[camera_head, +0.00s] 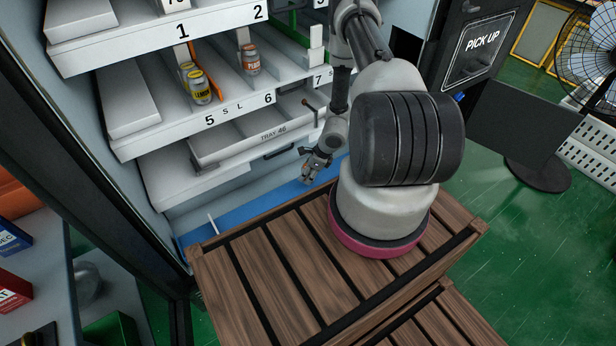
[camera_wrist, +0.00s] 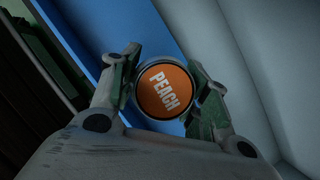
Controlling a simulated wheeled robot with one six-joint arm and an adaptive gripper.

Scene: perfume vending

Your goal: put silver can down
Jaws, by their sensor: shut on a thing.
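In the wrist view, a can (camera_wrist: 165,91) sits between the two fingers of my gripper (camera_wrist: 166,95). Its round orange end reads PEACH and has a silver rim; its sides are mostly hidden. The fingers touch it on both sides. In the head view my gripper (camera_head: 311,167) is low in front of the vending machine, below the TRAY 46 drawer and above the blue floor strip (camera_head: 272,204). The can is too small and covered to make out clearly there. Whether it touches a surface below cannot be told.
The open white drawer (camera_head: 262,148) juts out just above my gripper. Shelves above hold a yellow LEMON can (camera_head: 201,88) and an orange can (camera_head: 250,62). A wooden slatted platform (camera_head: 265,270) lies in front. The blue strip is mostly clear.

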